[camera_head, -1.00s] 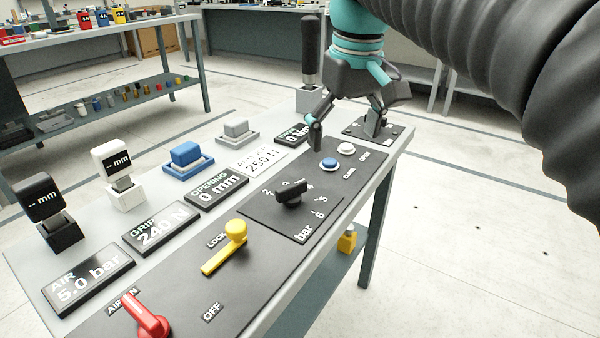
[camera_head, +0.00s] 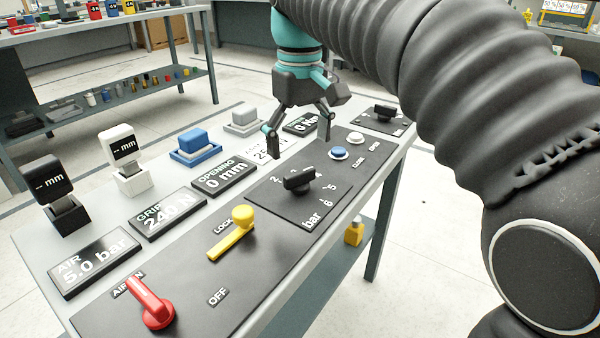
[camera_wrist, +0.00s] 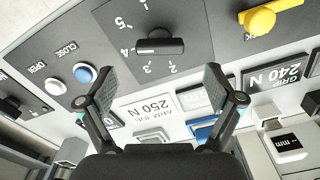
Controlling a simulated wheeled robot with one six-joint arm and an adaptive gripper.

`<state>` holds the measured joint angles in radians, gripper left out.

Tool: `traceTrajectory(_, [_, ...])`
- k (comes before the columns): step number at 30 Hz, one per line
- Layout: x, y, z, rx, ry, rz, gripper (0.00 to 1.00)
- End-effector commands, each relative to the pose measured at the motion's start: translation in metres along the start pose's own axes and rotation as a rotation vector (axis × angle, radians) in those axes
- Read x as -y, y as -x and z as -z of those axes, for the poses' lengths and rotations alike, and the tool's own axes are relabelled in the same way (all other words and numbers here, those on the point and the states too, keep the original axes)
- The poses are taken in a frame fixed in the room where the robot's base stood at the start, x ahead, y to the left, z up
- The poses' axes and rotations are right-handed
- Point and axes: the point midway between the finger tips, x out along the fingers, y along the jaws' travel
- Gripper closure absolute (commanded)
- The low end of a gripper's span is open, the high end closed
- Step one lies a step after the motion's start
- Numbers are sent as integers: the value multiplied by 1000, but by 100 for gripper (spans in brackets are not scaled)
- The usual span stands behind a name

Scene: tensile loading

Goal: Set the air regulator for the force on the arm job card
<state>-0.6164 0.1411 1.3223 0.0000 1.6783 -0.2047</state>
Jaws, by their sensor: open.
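The air regulator is a black bar knob (camera_head: 298,180) on a dark dial plate marked with numbers up to 6 and "bar"; in the wrist view the knob (camera_wrist: 160,46) lies ahead of the fingertips. My gripper (camera_head: 299,133) is open and empty above the panel, beyond the knob, with its fingers spread over the job card area. The arm job card (camera_wrist: 152,107) reads 250 N in the wrist view; in the head view a finger partly covers it. The air display (camera_head: 94,262) reads 5.0 bar. The grip display (camera_head: 167,214) reads 240 N.
The opening display (camera_head: 224,175) reads 0 mm. A yellow lock lever (camera_head: 232,234) and a red air handle (camera_head: 150,303) stand nearer on the panel. Blue (camera_head: 338,153) and white (camera_head: 355,138) buttons sit beyond the knob. Gauges and blocks line the left side.

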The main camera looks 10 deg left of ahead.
Motion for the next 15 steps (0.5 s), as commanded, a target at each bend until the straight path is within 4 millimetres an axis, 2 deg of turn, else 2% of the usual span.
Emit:
traceTrajectory(1, [0, -12, -1, 3, 0, 1, 8])
traceTrajectory(6, [0, -38, -1, 2, 0, 0, 8])
traceTrajectory(15, [0, -58, 0, 1, 0, 0, 8])
